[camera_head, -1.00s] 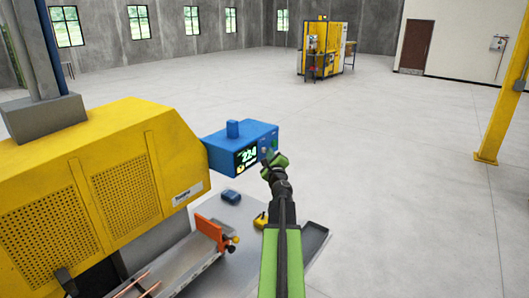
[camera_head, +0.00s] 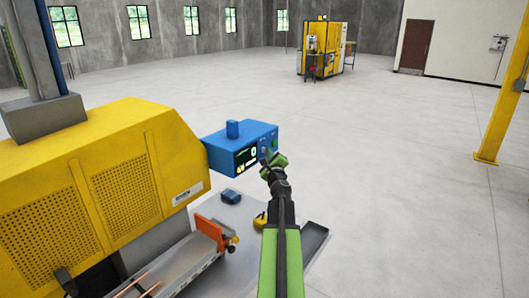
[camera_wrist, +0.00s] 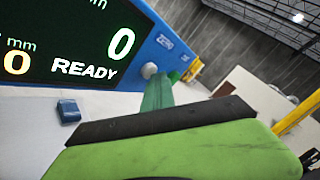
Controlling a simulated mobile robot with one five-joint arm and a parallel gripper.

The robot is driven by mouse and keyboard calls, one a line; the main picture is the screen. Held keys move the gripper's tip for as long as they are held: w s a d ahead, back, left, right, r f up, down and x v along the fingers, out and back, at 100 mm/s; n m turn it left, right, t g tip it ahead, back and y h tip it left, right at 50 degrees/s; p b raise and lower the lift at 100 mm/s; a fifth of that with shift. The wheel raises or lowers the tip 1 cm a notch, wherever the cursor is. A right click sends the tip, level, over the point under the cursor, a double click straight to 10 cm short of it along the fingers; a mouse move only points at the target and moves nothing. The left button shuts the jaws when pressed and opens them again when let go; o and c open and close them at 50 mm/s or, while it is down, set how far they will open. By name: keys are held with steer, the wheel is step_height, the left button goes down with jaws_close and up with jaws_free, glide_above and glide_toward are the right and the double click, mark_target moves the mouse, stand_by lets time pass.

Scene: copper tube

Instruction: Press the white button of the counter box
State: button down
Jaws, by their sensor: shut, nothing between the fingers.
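The blue counter box (camera_head: 226,142) hangs at the right end of the yellow machine. Its dark display (camera_wrist: 75,45) reads 0 and READY in the wrist view. A round white button (camera_wrist: 149,71) shows on its face below the ZERO label (camera_wrist: 166,41). My gripper (camera_head: 270,158) is shut and empty, at the right end of the box's front. In the wrist view its green fingertip (camera_wrist: 158,93) is just below the button in the picture. I cannot tell whether it touches the button. In the head view the arm hides part of that end.
The yellow machine (camera_head: 90,185) fills the left. Below the box, a grey table (camera_head: 200,213) carries a small blue block (camera_head: 230,196), a yellow piece (camera_head: 260,219) and an orange-ended fixture (camera_head: 210,228). The floor to the right is open up to a yellow post (camera_head: 495,110).

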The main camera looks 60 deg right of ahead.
steer(key=shift+s, duration=0.75)
steer(key=s, duration=0.5)
